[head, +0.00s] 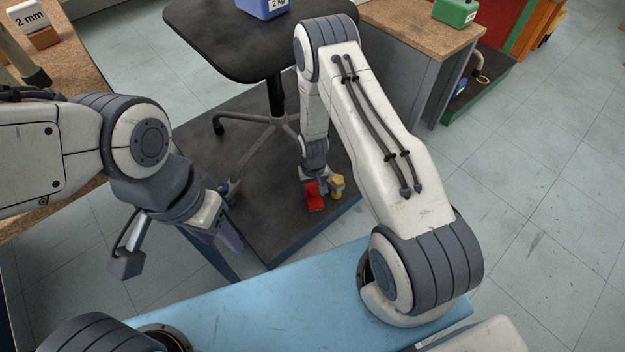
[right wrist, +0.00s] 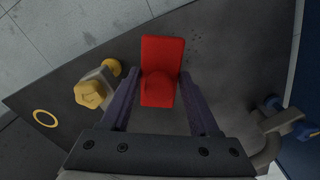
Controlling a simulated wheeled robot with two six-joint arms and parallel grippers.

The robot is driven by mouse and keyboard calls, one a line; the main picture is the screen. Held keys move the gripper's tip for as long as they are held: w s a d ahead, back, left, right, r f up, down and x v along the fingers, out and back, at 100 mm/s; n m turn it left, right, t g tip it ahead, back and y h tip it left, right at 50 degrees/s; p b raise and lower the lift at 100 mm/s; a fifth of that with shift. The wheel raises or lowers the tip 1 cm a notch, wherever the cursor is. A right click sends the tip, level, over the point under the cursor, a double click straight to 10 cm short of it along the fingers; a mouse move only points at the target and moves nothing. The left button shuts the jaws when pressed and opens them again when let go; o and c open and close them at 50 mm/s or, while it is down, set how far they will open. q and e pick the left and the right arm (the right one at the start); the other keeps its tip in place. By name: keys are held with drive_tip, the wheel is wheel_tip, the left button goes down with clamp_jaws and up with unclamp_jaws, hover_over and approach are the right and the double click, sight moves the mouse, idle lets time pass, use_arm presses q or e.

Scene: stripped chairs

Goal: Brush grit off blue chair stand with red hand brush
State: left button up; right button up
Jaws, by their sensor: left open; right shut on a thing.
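The blue chair stand (head: 208,137) is a low platform with a dark top and blue sides. My right gripper (head: 314,179) reaches down over its right part, shut on the red hand brush (head: 315,200). In the right wrist view the brush (right wrist: 162,50) sits between the purple fingers, low over the dark top; whether it touches cannot be told. Small dark specks of grit (right wrist: 196,40) lie right of the brush on the stand (right wrist: 235,50). My left gripper (head: 178,248) is open and empty, left of the stand.
A dark-seated chair (head: 240,40) stands on the platform, its star base spreading near my right gripper. A yellow-wheeled caster (right wrist: 90,93) is left of the brush and a blue one (right wrist: 298,131) right. A bench (head: 425,38) is behind. Floor at right is clear.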

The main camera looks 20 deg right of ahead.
drive_tip(key=shift+r+p, duration=1)
drive_tip(key=shift+r, duration=0.5)
